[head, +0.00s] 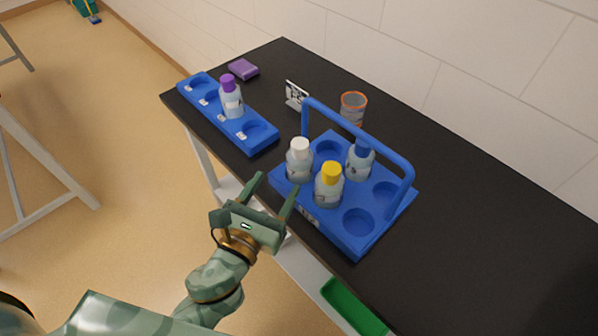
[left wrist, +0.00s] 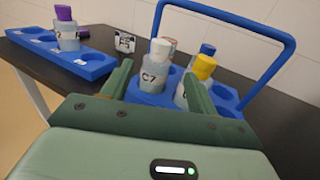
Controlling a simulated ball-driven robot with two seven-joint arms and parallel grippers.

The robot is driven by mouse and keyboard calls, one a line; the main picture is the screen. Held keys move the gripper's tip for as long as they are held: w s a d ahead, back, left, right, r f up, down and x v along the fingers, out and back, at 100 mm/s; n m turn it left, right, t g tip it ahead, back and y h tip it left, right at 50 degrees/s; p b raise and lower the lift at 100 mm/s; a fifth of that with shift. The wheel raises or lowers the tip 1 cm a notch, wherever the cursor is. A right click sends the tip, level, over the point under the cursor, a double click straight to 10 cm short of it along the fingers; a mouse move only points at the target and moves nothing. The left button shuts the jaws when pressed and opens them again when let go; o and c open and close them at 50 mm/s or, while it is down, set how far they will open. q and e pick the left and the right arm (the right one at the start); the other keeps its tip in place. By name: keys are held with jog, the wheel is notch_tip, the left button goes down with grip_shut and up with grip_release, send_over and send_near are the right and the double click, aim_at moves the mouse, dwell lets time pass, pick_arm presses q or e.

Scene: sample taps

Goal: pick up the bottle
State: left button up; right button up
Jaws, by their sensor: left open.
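My left gripper (head: 273,190) is open and empty in front of the blue carrier (head: 352,242), its fingers pointing at the bottles. In the carrier stand a white-capped bottle (head: 299,162), a yellow-capped bottle (head: 329,188) and a blue-capped bottle (head: 359,163). A purple-capped bottle (head: 231,100) stands in the long blue rack (head: 262,142) at the left. In the left wrist view the white-capped bottle (left wrist: 155,70), marked C7, shows beyond and between the fingers. The yellow-capped bottle (left wrist: 203,70) is partly behind the right finger. My right gripper is not in view.
The carrier's blue handle (head: 345,122) arches over its middle. Behind it on the black table (head: 480,210) are an orange-rimmed cup (head: 353,106), a small sign (head: 296,96) and a purple block (head: 243,69). The table is clear at the right. A green bin (head: 350,308) sits below.

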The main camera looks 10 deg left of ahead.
aim_at(303, 140)
pick_arm(q)
jog(key=w, duration=0.2)
jog(key=w+d, duration=0.1)
jog(key=w, duration=0.2)
jog(key=w+d, duration=0.1)
jog(key=w, duration=0.2)
jog(key=shift+w, duration=0.2)
jog(key=w, duration=0.3)
jog(key=w+d, duration=0.1)
jog(key=w, duration=0.1)
jog(key=shift+w, duration=0.3)
jog(key=shift+s+a+r, duration=0.1)
grip_shut()
